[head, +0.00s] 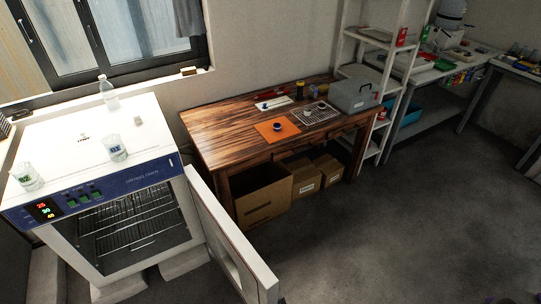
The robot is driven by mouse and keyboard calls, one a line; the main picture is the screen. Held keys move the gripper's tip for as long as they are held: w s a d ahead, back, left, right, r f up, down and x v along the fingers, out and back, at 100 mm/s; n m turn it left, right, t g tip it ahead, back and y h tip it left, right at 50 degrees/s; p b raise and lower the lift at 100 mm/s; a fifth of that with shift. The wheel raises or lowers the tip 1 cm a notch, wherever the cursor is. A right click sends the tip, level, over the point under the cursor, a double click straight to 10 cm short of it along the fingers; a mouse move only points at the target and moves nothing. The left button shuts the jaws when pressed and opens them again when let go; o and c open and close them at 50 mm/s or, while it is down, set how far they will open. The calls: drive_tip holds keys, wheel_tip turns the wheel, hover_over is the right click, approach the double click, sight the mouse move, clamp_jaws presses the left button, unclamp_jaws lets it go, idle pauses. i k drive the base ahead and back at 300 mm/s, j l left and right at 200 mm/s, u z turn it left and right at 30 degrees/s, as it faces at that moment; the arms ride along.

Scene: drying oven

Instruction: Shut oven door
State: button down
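The drying oven (97,157) stands at the left, white with a blue front panel (95,190) and lit digits. Its white door (231,236) is hinged on the right side of the front and stands wide open, swung out toward the camera and to the right. The oven chamber with its wire racks (126,218) is exposed. The lower end of the door is close to the bottom picture edge. My gripper is not in view.
Two labelled beakers (115,148) (26,177) and a clear bottle (108,93) stand on the oven. A wooden table (230,127) with cardboard boxes (262,196) below is behind the door. Grey floor (400,225) is clear at the right.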

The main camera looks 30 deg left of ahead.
sight(256, 283)
drive_tip(key=i+l+u, duration=0.15)
drive_tip(key=u, duration=0.35)
drive_tip(key=i+l+u, duration=0.2)
drive_tip(key=u, duration=0.3)
drive_tip(key=i+l+u, duration=0.15)
drive_tip(key=l+u, duration=0.2)
drive_tip(key=u, duration=0.15)
drive_tip(key=l+u, duration=0.3)
drive_tip(key=u, duration=0.15)
drive_tip(key=l+u, duration=0.35)
drive_tip(key=i+l+u, duration=0.1)
drive_tip(key=l+u, duration=0.65)
drive_tip(key=k+l, duration=0.1)
drive_tip(key=k, duration=0.6)
